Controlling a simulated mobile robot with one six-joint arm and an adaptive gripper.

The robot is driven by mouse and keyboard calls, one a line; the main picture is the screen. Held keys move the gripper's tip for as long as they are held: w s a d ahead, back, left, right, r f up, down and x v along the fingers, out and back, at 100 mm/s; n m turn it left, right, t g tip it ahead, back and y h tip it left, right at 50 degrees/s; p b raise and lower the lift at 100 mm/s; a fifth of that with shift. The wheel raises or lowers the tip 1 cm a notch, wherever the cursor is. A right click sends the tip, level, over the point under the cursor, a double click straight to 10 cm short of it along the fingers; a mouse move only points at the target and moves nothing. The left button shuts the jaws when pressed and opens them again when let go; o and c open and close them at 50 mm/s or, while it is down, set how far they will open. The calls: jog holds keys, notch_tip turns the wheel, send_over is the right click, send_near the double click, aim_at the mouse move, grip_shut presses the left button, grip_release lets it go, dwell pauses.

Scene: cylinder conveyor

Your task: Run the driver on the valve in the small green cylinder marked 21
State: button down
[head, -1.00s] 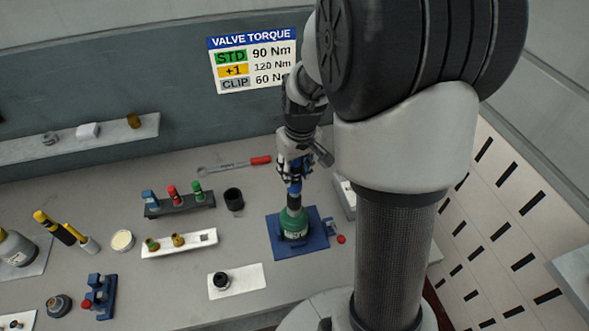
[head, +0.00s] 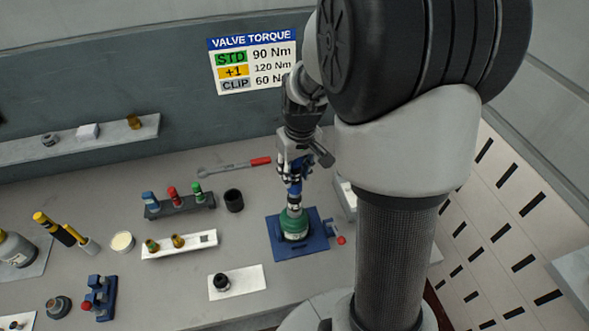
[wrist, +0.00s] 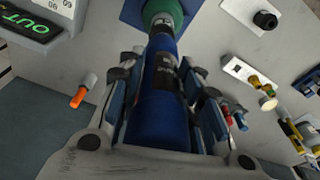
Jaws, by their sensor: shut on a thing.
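The small green cylinder (head: 293,226) stands upright on a blue base plate (head: 309,248); its mark is too small to read. Its top also shows in the wrist view (wrist: 168,8). My gripper (head: 293,171) is above it, shut on a blue driver (head: 295,188). In the wrist view the driver (wrist: 158,118) lies between my fingers and its far end points at the green cylinder. The driver's lower end, with dark and pale bands, is at the cylinder's top. The valve is hidden, so I cannot tell how the driver sits on it.
A dark socket (head: 233,200) and a rack (head: 180,207) of coloured pieces stand left of the cylinder. A red-handled wrench (head: 235,166) lies behind. A white tray (head: 207,245) and a white plate (head: 250,282) lie in front left. A torque sign (head: 253,60) hangs on the wall.

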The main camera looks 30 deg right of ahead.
jog(key=shift+w+r+p, duration=0.1)
jog(key=shift+r+p, duration=1.9)
jog(key=shift+r, duration=1.05)
jog(key=shift+w+f, duration=0.1)
